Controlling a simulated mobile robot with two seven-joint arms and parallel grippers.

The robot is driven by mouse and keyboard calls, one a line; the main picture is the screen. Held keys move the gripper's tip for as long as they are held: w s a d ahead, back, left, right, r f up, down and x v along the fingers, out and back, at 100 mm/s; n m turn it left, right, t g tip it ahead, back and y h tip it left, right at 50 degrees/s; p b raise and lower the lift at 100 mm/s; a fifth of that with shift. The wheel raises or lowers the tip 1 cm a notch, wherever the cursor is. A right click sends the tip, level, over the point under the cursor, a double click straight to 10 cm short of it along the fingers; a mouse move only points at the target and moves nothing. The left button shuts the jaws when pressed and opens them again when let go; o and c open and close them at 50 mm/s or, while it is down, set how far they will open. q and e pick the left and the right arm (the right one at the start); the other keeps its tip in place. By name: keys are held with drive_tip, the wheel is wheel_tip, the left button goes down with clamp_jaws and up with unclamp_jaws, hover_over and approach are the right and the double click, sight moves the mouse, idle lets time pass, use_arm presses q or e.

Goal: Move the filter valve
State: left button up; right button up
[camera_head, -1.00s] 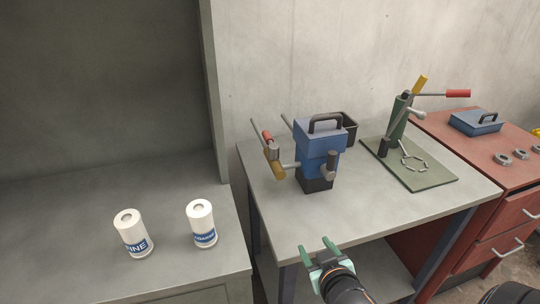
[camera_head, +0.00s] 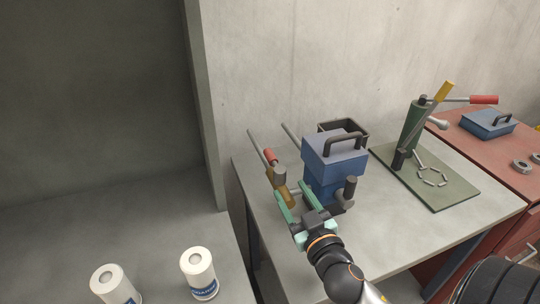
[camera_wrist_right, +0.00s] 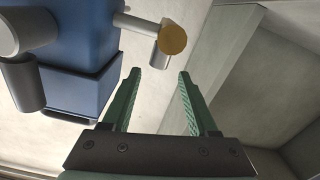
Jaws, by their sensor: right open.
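A blue machine (camera_head: 333,160) with a black top handle stands on the grey table. At its left side are a lever with a yellow grip (camera_head: 290,197) and a red-ended part (camera_head: 269,156); I cannot tell for sure which piece is the filter valve. A grey knob (camera_head: 348,189) sits on its front right. My right gripper (camera_head: 290,191) is open and empty at the machine's left front, close to the yellow grip. In the right wrist view, the round yellow end (camera_wrist_right: 173,40) lies just beyond the open fingers (camera_wrist_right: 157,73), apart from them. My left gripper is out of view.
Two white canisters with blue labels (camera_head: 197,270) (camera_head: 112,284) stand on the grey bench at left. A green press (camera_head: 411,130) on a green plate (camera_head: 450,195) stands right of the machine. A red cabinet (camera_head: 472,146) carries a blue box (camera_head: 487,123).

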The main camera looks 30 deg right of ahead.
sight(274, 161)
drive_tip(key=shift+w+r, duration=0.15)
drive_tip(key=shift+w, duration=0.3)
drive_tip(key=p+x, duration=0.2)
drive_tip(key=x, duration=0.9)
drive_tip(key=shift+s, duration=0.1)
clamp_jaws()
idle(0.8)
